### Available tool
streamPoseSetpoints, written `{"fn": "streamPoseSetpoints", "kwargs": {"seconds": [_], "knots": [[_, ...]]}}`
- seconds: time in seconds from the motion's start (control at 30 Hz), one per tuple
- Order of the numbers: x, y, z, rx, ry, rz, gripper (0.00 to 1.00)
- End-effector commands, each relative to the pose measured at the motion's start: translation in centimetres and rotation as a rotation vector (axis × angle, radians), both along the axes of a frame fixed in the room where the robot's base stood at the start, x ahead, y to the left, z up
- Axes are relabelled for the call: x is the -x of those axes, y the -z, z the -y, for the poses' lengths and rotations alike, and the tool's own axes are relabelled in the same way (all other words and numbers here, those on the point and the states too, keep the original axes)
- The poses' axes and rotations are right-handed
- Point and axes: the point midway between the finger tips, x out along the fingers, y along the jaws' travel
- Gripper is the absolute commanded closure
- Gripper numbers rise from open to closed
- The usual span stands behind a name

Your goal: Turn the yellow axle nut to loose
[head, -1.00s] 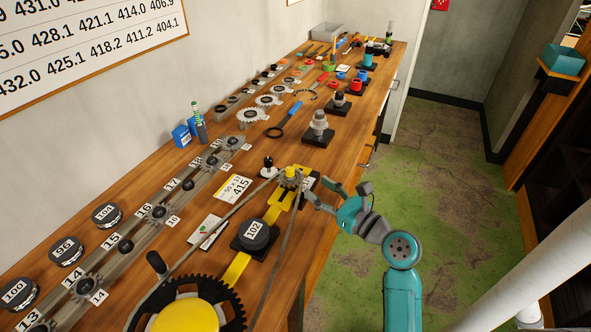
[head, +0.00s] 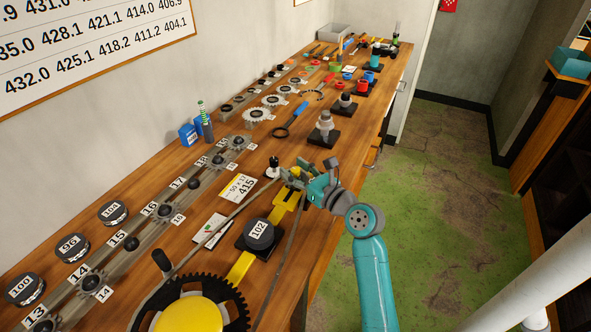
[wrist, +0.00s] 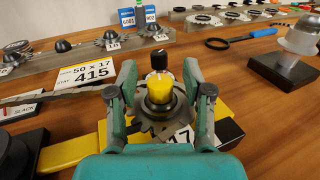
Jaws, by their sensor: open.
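The yellow axle nut (wrist: 159,88) sits on top of a small toothed sprocket (wrist: 150,125) at the end of the yellow bar, in the middle of the wrist view. In the head view the nut (head: 293,172) is partly hidden by my gripper (head: 297,174). In the wrist view my gripper (wrist: 160,92) is open, with one finger on each side of the nut. Gaps show between the fingers and the nut, so they appear apart from it. A black-knobbed post (wrist: 159,55) stands just behind the nut.
A chain (head: 215,228) runs from the small sprocket to a large black chainring (head: 190,305). A card reading 415 (head: 240,188) lies left of the gripper. A grey cone on a black base (head: 325,125) stands behind.

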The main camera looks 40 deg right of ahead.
Motion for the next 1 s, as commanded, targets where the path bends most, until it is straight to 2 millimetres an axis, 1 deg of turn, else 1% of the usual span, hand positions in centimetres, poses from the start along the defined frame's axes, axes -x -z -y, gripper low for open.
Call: {"fn": "streamPoseSetpoints", "kwargs": {"seconds": [0.23,0.27,0.3,0.37,0.4,0.47,0.77,1.0], "knots": [[-0.08,0.0,0.0,0.0,0.0,0.0,0.49],[-0.08,0.0,0.0,0.0,0.0,0.0,0.52],[-0.08,0.0,0.0,0.0,0.0,0.0,0.62],[-0.07,0.0,0.0,0.0,0.0,0.0,0.77],[-0.07,0.0,0.01,0.0,0.0,0.0,0.87],[-0.07,0.0,0.01,0.0,0.0,0.0,1.0],[-0.05,-0.04,0.08,0.0,-0.014,0.001,1.0],[-0.05,-0.08,0.26,0.0,-0.114,0.002,1.0]]}}
